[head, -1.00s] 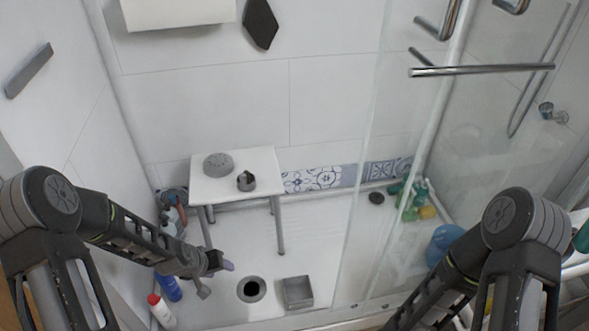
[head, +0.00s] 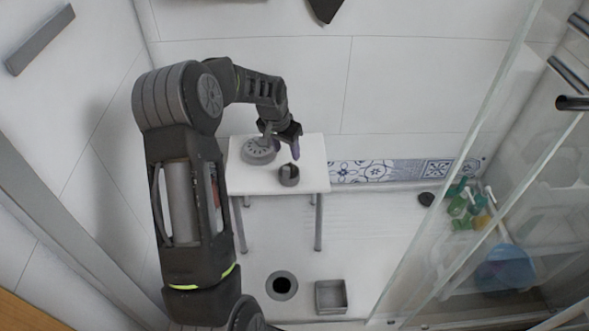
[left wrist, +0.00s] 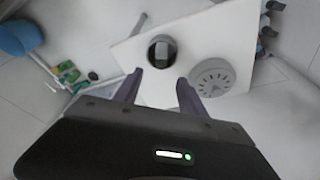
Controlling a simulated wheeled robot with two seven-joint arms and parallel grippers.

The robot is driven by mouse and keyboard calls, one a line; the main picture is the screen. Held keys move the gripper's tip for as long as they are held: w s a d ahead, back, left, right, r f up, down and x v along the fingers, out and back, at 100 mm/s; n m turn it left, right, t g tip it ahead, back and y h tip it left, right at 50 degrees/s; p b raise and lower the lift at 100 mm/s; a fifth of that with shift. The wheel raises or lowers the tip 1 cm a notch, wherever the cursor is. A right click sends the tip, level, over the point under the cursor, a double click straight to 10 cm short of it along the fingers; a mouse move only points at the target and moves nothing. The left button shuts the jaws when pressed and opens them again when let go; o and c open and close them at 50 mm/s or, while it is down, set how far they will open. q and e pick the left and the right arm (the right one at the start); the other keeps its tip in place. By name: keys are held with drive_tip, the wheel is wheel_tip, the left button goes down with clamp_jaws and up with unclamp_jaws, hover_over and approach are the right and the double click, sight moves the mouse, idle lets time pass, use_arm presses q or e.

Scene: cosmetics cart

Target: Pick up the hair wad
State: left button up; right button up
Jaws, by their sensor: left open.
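No hair wad can be made out with certainty. A small dark round cup (head: 289,175) stands on the white stool (head: 318,170); the left wrist view shows its dark inside (left wrist: 161,52) with a grey block-like piece in it. A round grey slotted drain cover (head: 257,152) lies on the stool to its left, and it also shows in the left wrist view (left wrist: 213,77). My left gripper (head: 281,148) is open and empty above the stool, behind the cup. In the left wrist view its fingers (left wrist: 158,84) point toward the cup, apart from it. My right gripper is not in view.
A round drain hole (head: 281,286) and a square grey tray (head: 331,296) are on the shower floor before the stool. A dark disc (head: 426,199) lies near green and yellow bottles (head: 463,203). A glass panel (head: 459,165) stands at right.

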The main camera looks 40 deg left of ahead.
sight(290, 164)
use_arm(q)
drive_tip(key=shift+x, duration=1.3)
drive_tip(key=shift+b+x, duration=0.4)
drive_tip(key=shift+x, duration=2.25)
clamp_jaws()
